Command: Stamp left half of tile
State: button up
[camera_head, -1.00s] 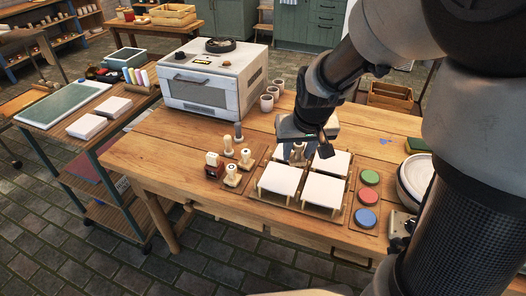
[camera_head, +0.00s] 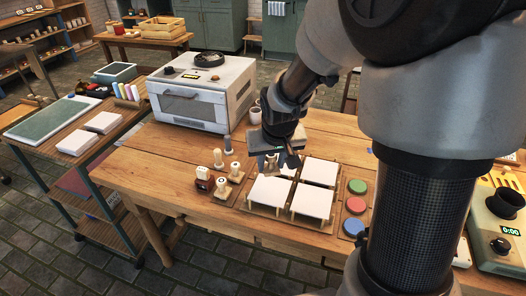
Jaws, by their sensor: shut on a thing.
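Several white tiles stand on small supports in a wooden tray (camera_head: 244,206) on the table. They include a front left tile (camera_head: 270,190), a front right tile (camera_head: 312,202) and a back right tile (camera_head: 320,171). The back left tile (camera_head: 288,172) is partly hidden by my gripper. My gripper (camera_head: 271,163) points down over that tile's left side, shut on a pale stamp (camera_head: 270,165). The stamp's lower end is too small and covered to tell whether it touches the tile.
Several other stamps (camera_head: 222,189) stand left of the tray. Green (camera_head: 357,187), red (camera_head: 355,205) and blue (camera_head: 352,227) pads lie to its right. A white oven (camera_head: 200,92) stands behind. A device with a display (camera_head: 500,225) is at right. The table's front left is clear.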

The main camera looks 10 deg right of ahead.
aim_at(261, 184)
jog(key=shift+w+a+f+b, duration=0.3)
jog(key=shift+w+f+b, duration=0.2)
jog(key=shift+f, duration=0.8)
jog(key=shift+w+a+f+b, duration=0.35)
jog(key=shift+w+f+b, duration=0.1)
jog(key=shift+f, duration=0.8)
jog(key=shift+w+a+f+b, duration=0.3)
jog(key=shift+w+f+b, duration=0.2)
jog(key=shift+f, duration=0.8)
jog(key=shift+f+b, duration=0.55)
jog(key=shift+f, duration=0.05)
notch_tip(261, 184, up, 7)
jog(key=p, duration=0.5)
